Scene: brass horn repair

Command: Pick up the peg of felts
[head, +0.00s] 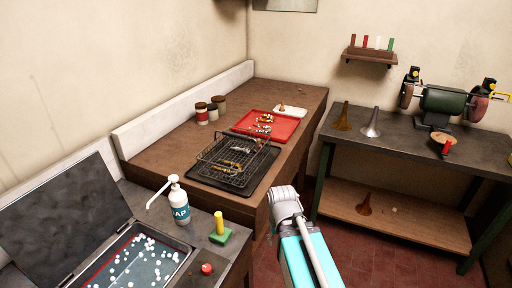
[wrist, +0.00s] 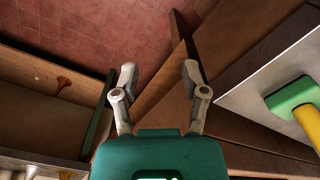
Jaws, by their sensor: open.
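I cannot tell for certain which thing is the peg of felts. A small brown upright piece (head: 282,107) stands on a white tray (head: 296,113) at the back of the wooden bench; it is too small to make out. A yellow cylinder (head: 219,222) stands on a green block (head: 220,237) beside the sink; the wrist view shows this yellow cylinder (wrist: 308,122) and green block (wrist: 290,98) at the right edge. My gripper (head: 284,192) is in front of the bench, apart from all of these. In the wrist view my gripper (wrist: 159,75) is open and empty.
A wire basket (head: 238,155) on a dark mat and a red tray (head: 270,126) with small parts lie on the wooden bench (head: 300,92). A soap bottle (head: 180,205) stands by the basin. A grinder (head: 443,102) stands on the right bench. Red floor is open between the benches.

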